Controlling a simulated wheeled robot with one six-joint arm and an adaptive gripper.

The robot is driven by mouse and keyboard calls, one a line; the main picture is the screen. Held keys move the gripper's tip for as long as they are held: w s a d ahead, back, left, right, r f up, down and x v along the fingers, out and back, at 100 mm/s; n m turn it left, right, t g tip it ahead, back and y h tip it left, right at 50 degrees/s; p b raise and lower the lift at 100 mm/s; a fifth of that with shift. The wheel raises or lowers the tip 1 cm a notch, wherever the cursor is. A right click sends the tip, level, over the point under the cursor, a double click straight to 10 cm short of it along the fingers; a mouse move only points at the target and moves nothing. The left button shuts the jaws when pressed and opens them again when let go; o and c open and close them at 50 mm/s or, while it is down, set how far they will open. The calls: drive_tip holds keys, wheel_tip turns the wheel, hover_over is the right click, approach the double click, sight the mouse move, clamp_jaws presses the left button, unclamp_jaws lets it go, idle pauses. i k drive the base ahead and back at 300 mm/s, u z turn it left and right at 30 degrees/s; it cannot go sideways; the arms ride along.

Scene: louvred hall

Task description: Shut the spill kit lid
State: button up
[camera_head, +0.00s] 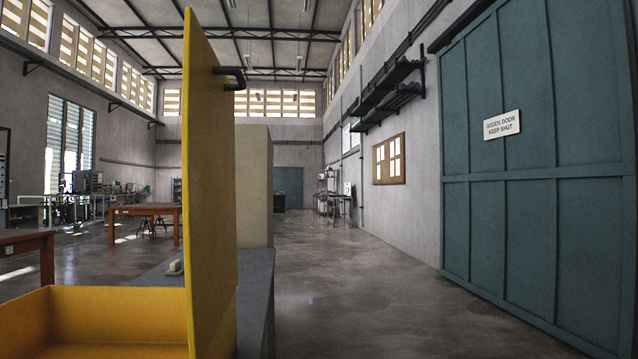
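The spill kit is a yellow open-topped box (22,312) at the lower left, cut off by the picture edge. Its inside that shows looks empty. The yellow lid (208,190) stands upright, seen nearly edge-on, at the box's right side. A dark bar handle (232,78) sticks out from the lid's right face near the top. The lid is wide open. The hinge line is low in the picture and not clearly seen. My gripper is not in view, and nothing touches the visible part of the lid.
A grey surface (258,275) lies behind the box, bearing a tall beige block (256,185) and a small pale object (175,267). Wooden tables (145,211) stand at the left. Clear floor (360,300) stretches to the right, up to a blue-green goods door (540,170).

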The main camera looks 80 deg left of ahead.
sight(209, 209)
drive_tip(key=i, duration=0.45)
drive_tip(key=u, duration=3.15)
drive_tip(key=i, duration=1)
drive_tip(key=u, duration=0.2)
drive_tip(key=k, duration=0.65)
drive_tip(key=u, duration=0.6)
drive_tip(key=i, duration=0.45)
drive_tip(key=u, duration=0.05)
